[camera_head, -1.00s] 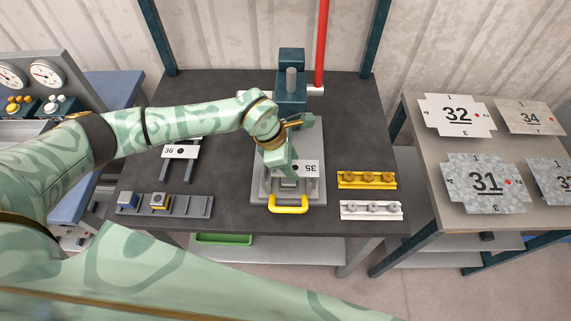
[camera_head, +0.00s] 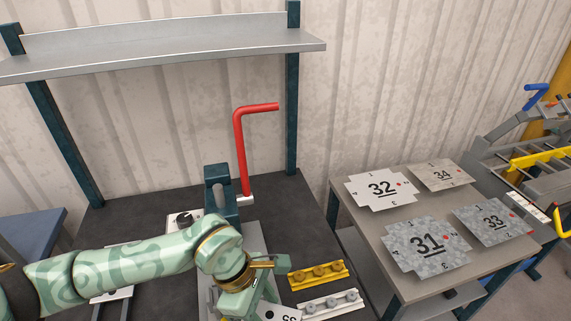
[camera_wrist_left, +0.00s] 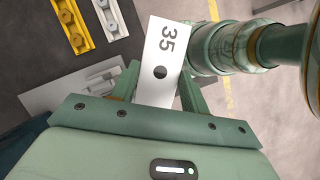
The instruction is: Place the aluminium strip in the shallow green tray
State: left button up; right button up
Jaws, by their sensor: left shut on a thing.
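The pale strip (camera_wrist_left: 167,40), marked 35 and with a dark hole, is held in my left gripper (camera_wrist_left: 158,82). The gripper's fingers are shut on its two sides in the left wrist view, and the strip's far end sticks out beyond them. In the head view my left gripper (camera_head: 262,297) is near the bottom edge, and only part of the strip (camera_head: 286,315) shows there. The shallow green tray is in neither present view. My right gripper is not in view.
A yellow rail (camera_head: 318,275) and a white rail (camera_head: 330,304) lie on the dark bench (camera_head: 290,215), right of my gripper. A red bent handle (camera_head: 240,150) stands at the back. Several numbered plates, including plate 31 (camera_head: 427,255), lie on the side table (camera_head: 385,270).

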pick_arm(q)
jog(key=s+a+f+m+g+y+b, duration=0.1)
jog(key=s+a+m+g+y+b, duration=0.25)
jog(key=a+m, duration=0.75)
jog(key=w+a+r+m+b, duration=0.3)
jog(key=w+a+m+b, duration=0.1)
jog(key=w+a+b, duration=0.1)
jog(key=shift+y+b, duration=0.3)
jog(key=shift+y, duration=0.15)
